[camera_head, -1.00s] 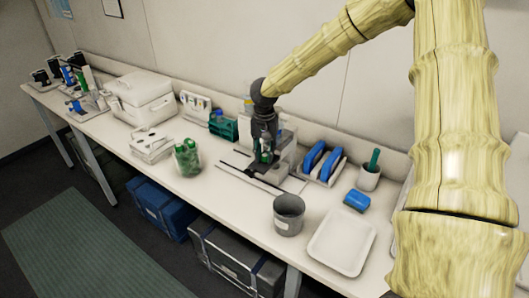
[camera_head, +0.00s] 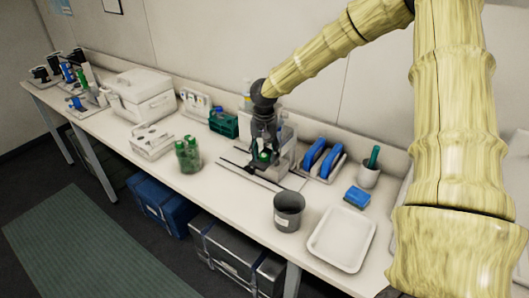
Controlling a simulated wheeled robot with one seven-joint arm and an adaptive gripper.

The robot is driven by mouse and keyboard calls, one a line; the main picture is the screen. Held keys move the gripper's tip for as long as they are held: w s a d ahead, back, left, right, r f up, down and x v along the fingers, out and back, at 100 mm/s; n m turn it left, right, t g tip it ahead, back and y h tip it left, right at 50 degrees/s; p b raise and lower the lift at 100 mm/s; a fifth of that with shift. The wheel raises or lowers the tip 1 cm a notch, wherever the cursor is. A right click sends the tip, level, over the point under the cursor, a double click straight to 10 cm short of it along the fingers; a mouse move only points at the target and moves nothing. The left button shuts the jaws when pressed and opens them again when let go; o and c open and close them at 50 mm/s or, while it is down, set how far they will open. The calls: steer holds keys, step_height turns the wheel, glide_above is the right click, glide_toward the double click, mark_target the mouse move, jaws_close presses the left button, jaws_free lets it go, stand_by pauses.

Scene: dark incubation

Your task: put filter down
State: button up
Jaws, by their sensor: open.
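My gripper (camera_head: 262,157) points down over the middle of the bench, just in front of a grey and white stand (camera_head: 286,150). Its jaws are open. A small green item (camera_head: 264,156), perhaps the filter, shows between or just behind the fingers. It is too small to tell whether it touches them or what it rests on. A flat grey base (camera_head: 240,178) with dark bars lies on the bench below the gripper.
Green-capped bottles (camera_head: 188,155) stand left of the gripper. A green rack (camera_head: 224,123) is behind them. A grey cup (camera_head: 289,212), a white tray (camera_head: 341,238), a blue block (camera_head: 357,197) and blue items in a holder (camera_head: 322,160) are to the right. A white cooler box (camera_head: 143,96) stands left.

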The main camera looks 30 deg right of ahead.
mark_target(265, 154)
steer(key=shift+r, duration=0.1)
steer(key=shift+d+r, duration=0.1)
steer(key=shift+r, duration=0.45)
step_height(265, 154, up, 12)
steer(key=b, duration=0.3)
steer(key=shift+c, duration=0.2)
stand_by(1.0)
